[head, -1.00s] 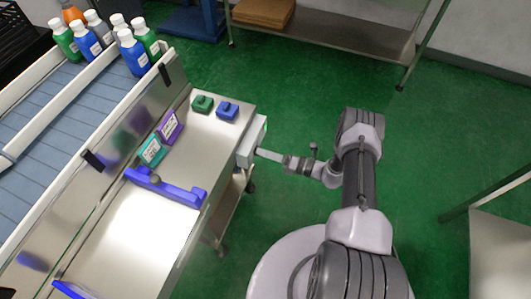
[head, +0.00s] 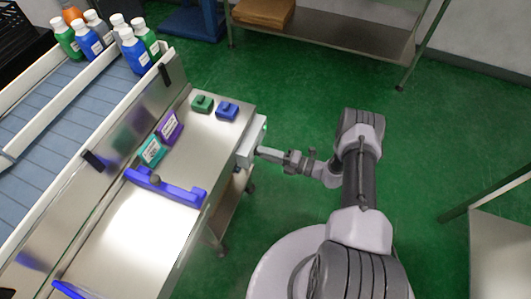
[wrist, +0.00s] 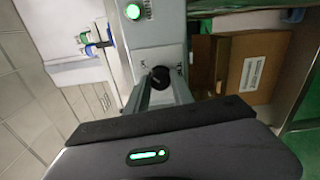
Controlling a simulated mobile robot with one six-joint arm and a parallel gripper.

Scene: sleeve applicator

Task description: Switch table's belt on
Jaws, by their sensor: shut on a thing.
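A pale control box (head: 249,146) is fixed to the right side of the metal table (head: 150,225). In the wrist view its grey face (wrist: 160,35) carries a green lit round button (wrist: 132,12) and a black round knob (wrist: 160,76). My gripper (head: 262,152) reaches the box face from the right. In the wrist view my gripper (wrist: 161,84) has its two fingers on either side of the knob, shut on it. The fingers hide part of the knob's rim. The blue-grey belt (head: 60,105) runs along the table's left; a still picture does not show whether it moves.
Several bottles (head: 133,55) stand at the belt's far end. Small green (head: 202,104) and blue (head: 227,110) blocks and a blue bar (head: 165,188) lie on the table. A cardboard box (wrist: 250,68) sits below, right in the wrist view. Green floor is free beyond my arm.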

